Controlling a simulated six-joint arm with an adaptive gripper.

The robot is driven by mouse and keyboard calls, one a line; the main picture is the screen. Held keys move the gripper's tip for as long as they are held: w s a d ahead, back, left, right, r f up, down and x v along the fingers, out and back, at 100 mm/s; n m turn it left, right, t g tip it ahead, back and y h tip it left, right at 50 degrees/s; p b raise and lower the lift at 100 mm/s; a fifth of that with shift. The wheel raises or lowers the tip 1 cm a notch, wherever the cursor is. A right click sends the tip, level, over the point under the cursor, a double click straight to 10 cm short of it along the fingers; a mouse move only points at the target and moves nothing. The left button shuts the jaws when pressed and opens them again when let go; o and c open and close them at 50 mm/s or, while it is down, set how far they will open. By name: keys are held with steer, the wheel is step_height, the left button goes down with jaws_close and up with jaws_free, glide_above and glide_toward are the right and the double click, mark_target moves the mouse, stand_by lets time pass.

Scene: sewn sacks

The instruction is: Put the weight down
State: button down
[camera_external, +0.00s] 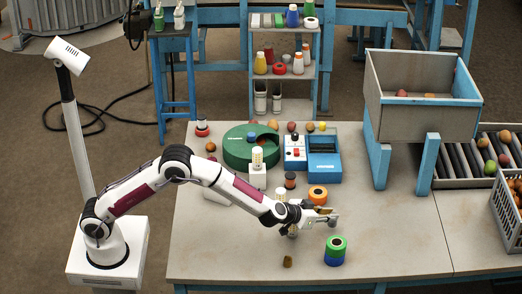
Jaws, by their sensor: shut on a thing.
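My gripper (324,215) is stretched out to the right above the grey table (215,260), its fingers pointing right. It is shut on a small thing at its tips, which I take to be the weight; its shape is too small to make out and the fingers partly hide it. The gripper appears to be a little above the tabletop, behind and left of a green and blue stack of rolls (335,251). A small brown lump (288,262) lies on the table in front of the gripper.
An orange roll (318,195) stands just behind the gripper. Further back are a blue device (324,160), a green round machine (248,148) and several fruits. A large hopper (425,105) on blue legs stands at the right, by a roller tray. The table's right front is clear.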

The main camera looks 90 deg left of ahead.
steer(key=shift+f, duration=1.4)
steer(key=shift+f, duration=0.15)
steer(key=c, duration=1.9)
jaws_free()
steer(key=shift+v, duration=0.8)
steer(key=v, duration=1)
steer(key=shift+s, duration=0.2)
steer(key=shift+d+r, duration=0.1)
steer(key=shift+r, duration=0.1)
